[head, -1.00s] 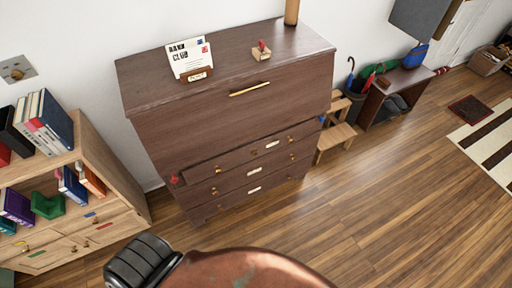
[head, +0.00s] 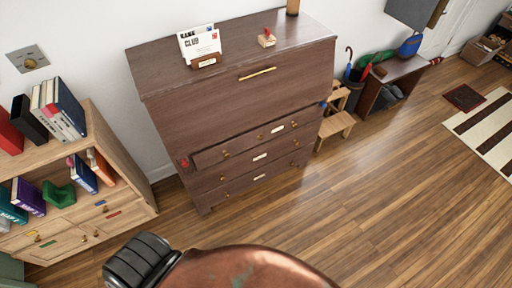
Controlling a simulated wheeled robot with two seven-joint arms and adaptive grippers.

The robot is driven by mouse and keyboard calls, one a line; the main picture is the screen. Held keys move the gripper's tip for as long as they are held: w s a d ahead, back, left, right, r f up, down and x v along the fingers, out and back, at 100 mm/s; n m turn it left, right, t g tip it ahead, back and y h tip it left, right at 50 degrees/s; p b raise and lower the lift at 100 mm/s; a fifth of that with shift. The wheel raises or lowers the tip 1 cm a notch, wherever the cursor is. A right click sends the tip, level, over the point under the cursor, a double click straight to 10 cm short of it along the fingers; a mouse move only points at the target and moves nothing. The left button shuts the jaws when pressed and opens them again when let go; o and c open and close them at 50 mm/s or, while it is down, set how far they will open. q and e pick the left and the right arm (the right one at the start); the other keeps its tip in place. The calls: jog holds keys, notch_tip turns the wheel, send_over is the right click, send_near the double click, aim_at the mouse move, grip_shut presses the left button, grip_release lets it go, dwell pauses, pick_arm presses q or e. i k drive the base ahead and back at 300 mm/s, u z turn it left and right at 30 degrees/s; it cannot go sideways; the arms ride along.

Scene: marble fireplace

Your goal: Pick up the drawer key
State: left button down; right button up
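A dark wooden desk (head: 235,95) with a closed slanted front and a brass bar handle stands against the wall. Below the front are several drawers with brass knobs and pale labels; the top drawer (head: 242,146) seems to stand out slightly. No key can be made out for certain. A small wooden block with a red piece (head: 267,38) sits on the desk top; it is too small to identify. A small red thing (head: 184,163) shows at the left of the top drawer and a blue one (head: 323,105) at its right. Neither gripper is in view.
A letter holder with cards (head: 200,45) stands on the desk top. A bookcase (head: 120,190) with books is on the left. A wooden step stool (head: 335,125) and a bench (head: 385,87) stand to the right. The wood floor in front and right is clear up to a striped rug (head: 485,130).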

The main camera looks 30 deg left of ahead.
aim_at(267, 32)
jog(key=u, duration=0.9)
jog(key=i, duration=0.9)
jog(key=u, duration=0.25)
jog(key=k, duration=0.15)
jog(key=u, duration=0.1)
